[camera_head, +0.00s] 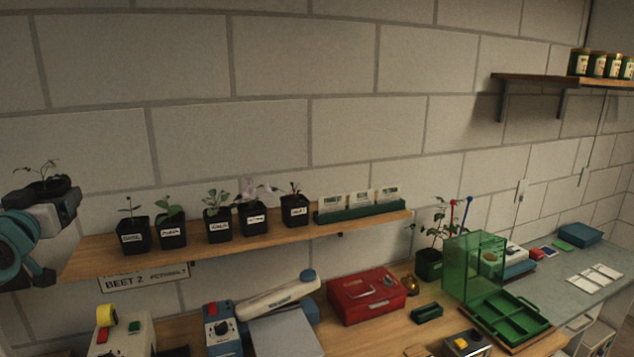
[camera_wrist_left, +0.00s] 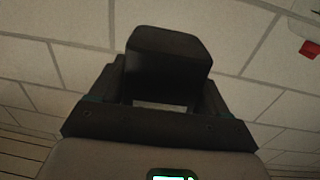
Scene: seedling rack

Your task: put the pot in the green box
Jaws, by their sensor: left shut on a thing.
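My left gripper (camera_head: 62,204) is at the far left of the head view, raised near the left end of the wall shelf. It is shut on a black pot (camera_head: 38,192) with a small seedling (camera_head: 42,172) rising from it. In the left wrist view the pot (camera_wrist_left: 168,52) is a dark block between the fingers (camera_wrist_left: 166,98); its plant cannot be made out there. A see-through green box (camera_head: 474,262) stands on the bench at the right, far from the gripper. A flat green tray with compartments (camera_head: 545,325) lies in front of it. My right gripper is not in view.
Several labelled black pots with seedlings (camera_head: 220,228) stand on the wooden shelf (camera_head: 95,250). A green rack of packets (camera_head: 360,213) is at its right end. Below are a red case (camera_head: 366,295), devices (camera_head: 220,328) and a potted plant (camera_head: 430,264) left of the green box.

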